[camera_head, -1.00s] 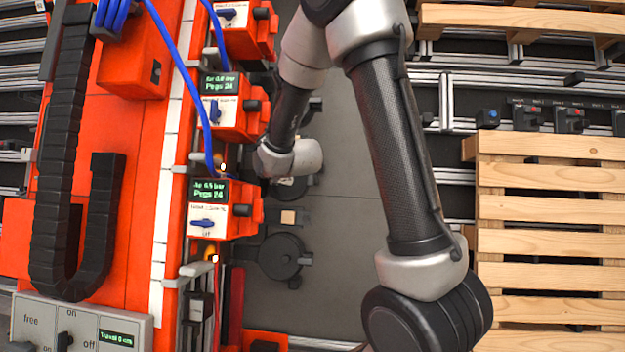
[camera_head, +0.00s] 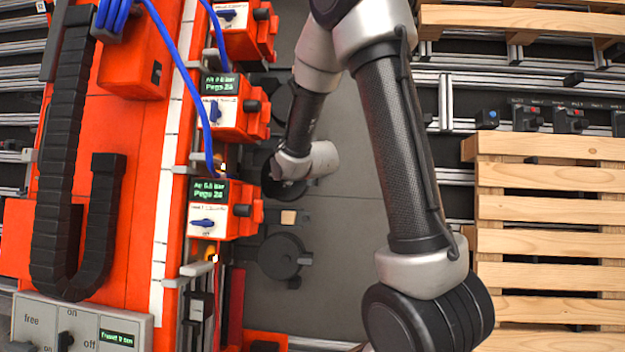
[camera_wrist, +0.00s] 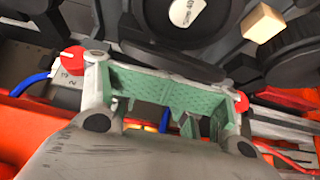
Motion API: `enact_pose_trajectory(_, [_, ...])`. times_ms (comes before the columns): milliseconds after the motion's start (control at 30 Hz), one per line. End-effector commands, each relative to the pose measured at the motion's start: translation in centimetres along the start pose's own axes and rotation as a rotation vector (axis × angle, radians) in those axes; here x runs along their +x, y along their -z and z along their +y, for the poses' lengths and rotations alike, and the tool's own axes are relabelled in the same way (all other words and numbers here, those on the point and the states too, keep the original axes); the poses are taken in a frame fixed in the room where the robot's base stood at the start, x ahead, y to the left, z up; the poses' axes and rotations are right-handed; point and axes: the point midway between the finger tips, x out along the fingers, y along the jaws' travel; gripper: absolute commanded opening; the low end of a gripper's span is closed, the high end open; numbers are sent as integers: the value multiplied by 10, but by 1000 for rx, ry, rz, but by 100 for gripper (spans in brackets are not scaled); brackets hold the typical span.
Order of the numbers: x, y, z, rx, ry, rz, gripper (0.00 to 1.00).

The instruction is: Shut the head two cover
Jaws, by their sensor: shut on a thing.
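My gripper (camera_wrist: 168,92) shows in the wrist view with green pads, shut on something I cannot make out. In the head view my own wrist hides it, over the strip beside the orange heads. The heads stand in a column: an upper one (camera_head: 232,14), a middle one (camera_head: 222,104) and a lower one (camera_head: 216,208). A black round disc (camera_head: 288,190) lies partly under my wrist, and another (camera_head: 281,256) lies below it. In the wrist view a black disc with a white label (camera_wrist: 187,10) lies beyond the gripper. I cannot tell which part is the head two cover.
A small tan block (camera_head: 288,217) sits between the discs. Blue hoses (camera_head: 184,85) run along the heads. A wooden pallet (camera_head: 550,240) is at right, and a grey control box (camera_head: 82,325) is at lower left. The grey floor (camera_head: 335,260) below my wrist is clear.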

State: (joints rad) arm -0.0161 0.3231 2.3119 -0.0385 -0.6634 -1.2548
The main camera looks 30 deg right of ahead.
Motion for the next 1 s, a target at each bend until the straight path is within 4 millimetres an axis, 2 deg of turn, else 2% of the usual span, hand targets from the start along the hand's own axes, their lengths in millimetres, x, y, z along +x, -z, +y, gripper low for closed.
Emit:
enact_pose_trajectory(33, [2, -1, 7, 2, -16, 2, 4])
enact_pose_trajectory(467, [2, -3, 7, 1, -16, 3, 4])
enact_pose_trajectory(1000, [6, -28, 8, 0, -19, 4, 10])
